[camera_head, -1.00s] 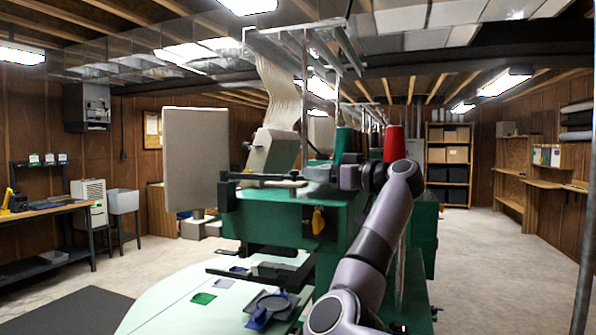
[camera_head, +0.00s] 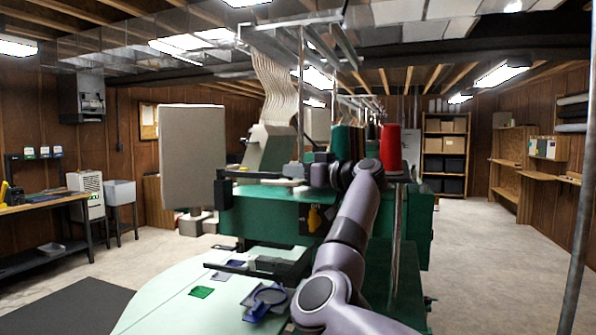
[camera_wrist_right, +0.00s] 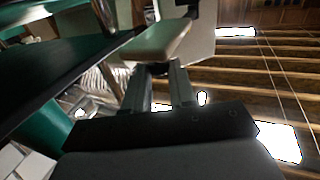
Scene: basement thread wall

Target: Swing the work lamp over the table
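My right arm reaches up from the bottom in the head view. Its gripper (camera_head: 296,172) points left, beside a dark flat bar with a pale piece (camera_head: 262,180) above the green machine body (camera_head: 270,215). In the right wrist view the two fingers stand apart (camera_wrist_right: 158,76). Their tips are near the dark underside of a beige block (camera_wrist_right: 160,42); I cannot tell whether they touch it. I cannot tell for sure which of these parts is the work lamp. The pale green table (camera_head: 165,300) lies below, at the lower left. My left gripper is not in view.
A large beige panel (camera_head: 192,157) stands left of the gripper. Red (camera_head: 391,147) and green (camera_head: 342,143) thread cones stand behind my right wrist.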

